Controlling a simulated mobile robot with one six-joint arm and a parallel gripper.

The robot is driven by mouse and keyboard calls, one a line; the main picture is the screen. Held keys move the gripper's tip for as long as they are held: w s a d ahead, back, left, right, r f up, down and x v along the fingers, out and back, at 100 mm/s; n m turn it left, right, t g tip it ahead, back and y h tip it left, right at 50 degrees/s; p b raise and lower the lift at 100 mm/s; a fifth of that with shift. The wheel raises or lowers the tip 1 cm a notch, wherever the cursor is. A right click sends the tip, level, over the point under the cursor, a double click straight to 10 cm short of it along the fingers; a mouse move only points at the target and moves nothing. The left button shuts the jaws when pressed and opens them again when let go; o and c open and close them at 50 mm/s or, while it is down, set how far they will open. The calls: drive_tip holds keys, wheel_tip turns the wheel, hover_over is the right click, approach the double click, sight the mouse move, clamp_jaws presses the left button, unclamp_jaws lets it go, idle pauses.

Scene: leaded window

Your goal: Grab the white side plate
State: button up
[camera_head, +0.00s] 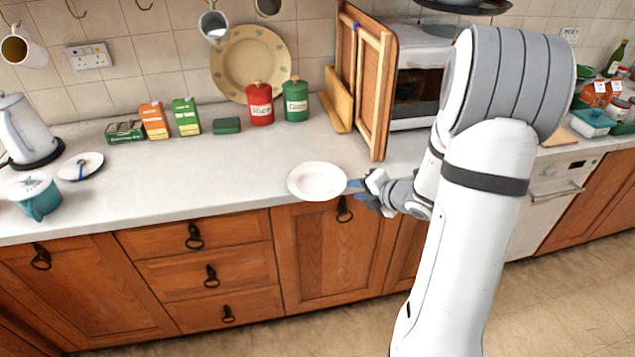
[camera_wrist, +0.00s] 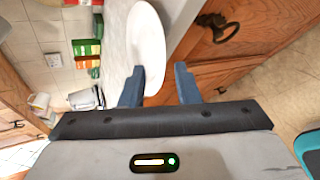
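The white side plate (camera_head: 317,182) is at the front edge of the worktop, right of the drawers. It also shows in the wrist view (camera_wrist: 146,42), seen steeply from the side. My gripper (camera_head: 357,185) is at the plate's right rim. In the wrist view, my gripper's blue fingers (camera_wrist: 159,86) are apart. The plate's near rim reaches between them, close to the left finger and with a clear gap to the right finger. I cannot tell whether the left finger touches the plate.
A wooden frame (camera_head: 371,90) leans behind, near a red canister (camera_head: 260,104) and a green canister (camera_head: 296,100). A teal pot (camera_head: 37,197), a small white dish (camera_head: 92,162) and a kettle (camera_head: 24,130) stand far left. The worktop (camera_head: 190,175) left of the plate is clear.

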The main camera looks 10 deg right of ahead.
drive_tip(key=p+x, duration=0.1)
drive_tip(key=x, duration=0.5)
drive_tip(key=shift+w+a+f, duration=0.15)
drive_tip(key=shift+a+f, duration=0.05)
drive_tip(key=shift+f, duration=0.1)
drive_tip(key=shift+c, duration=0.2)
clamp_jaws()
